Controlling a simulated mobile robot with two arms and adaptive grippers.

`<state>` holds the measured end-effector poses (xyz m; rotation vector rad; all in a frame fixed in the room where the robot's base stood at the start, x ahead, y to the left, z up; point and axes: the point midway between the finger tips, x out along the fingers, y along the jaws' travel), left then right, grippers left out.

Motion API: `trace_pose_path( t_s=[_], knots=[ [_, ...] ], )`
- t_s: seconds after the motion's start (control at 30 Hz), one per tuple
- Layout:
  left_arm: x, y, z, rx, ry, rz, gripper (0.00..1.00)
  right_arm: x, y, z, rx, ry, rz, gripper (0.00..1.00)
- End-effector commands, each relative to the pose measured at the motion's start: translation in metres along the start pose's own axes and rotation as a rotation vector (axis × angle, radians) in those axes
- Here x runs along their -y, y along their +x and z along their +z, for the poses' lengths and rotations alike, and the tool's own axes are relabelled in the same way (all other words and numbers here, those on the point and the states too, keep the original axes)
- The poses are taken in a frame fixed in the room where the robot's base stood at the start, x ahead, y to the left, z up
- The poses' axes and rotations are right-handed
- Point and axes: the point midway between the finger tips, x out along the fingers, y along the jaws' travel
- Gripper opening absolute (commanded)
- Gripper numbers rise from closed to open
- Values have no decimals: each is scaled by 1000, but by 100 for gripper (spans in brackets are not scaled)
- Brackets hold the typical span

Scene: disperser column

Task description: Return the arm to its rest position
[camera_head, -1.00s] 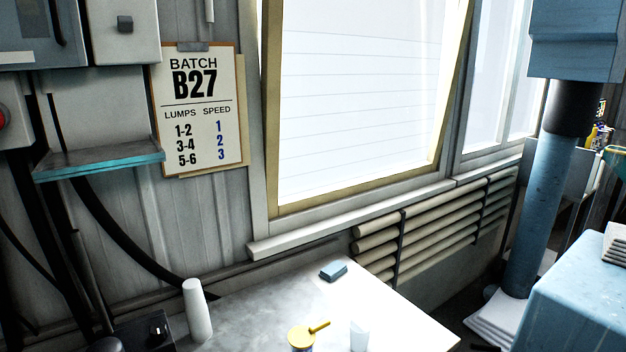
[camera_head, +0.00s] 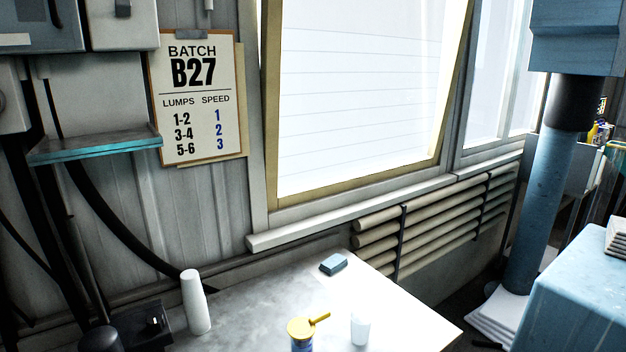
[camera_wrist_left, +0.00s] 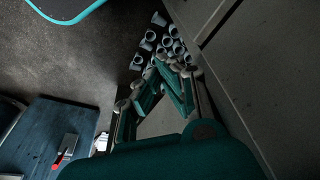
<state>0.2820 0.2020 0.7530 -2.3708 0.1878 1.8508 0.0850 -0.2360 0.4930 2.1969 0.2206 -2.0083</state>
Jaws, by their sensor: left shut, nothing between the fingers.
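No arm or gripper of mine shows in the head view. In the left wrist view, my left gripper (camera_wrist_left: 165,78) extends away from the camera with its teal and grey fingers drawn together. It is shut with nothing visible between the fingertips. Several pale cylindrical cups or pipe ends (camera_wrist_left: 160,42) show beyond the fingertips, lower down and apart from them as far as I can tell. My right gripper is not in either view.
A batch chart (camera_head: 197,95) hangs on the wall. A blue column (camera_head: 545,190) stands right.

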Motion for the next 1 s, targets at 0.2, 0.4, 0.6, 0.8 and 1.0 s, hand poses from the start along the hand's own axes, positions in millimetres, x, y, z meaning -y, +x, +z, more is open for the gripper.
trace_pose_path(
  t_s=[0.2,0.4,0.6,0.8,1.0],
  knots=[
    [-6,141,77,63,11,6,0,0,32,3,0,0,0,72],
    [-10,230,172,112,23,12,0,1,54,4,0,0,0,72],
    [-10,267,246,144,32,14,0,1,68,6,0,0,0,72],
    [-10,273,271,151,36,15,0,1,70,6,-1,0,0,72],
    [-10,272,272,152,36,15,0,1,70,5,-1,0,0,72]
  ],
)
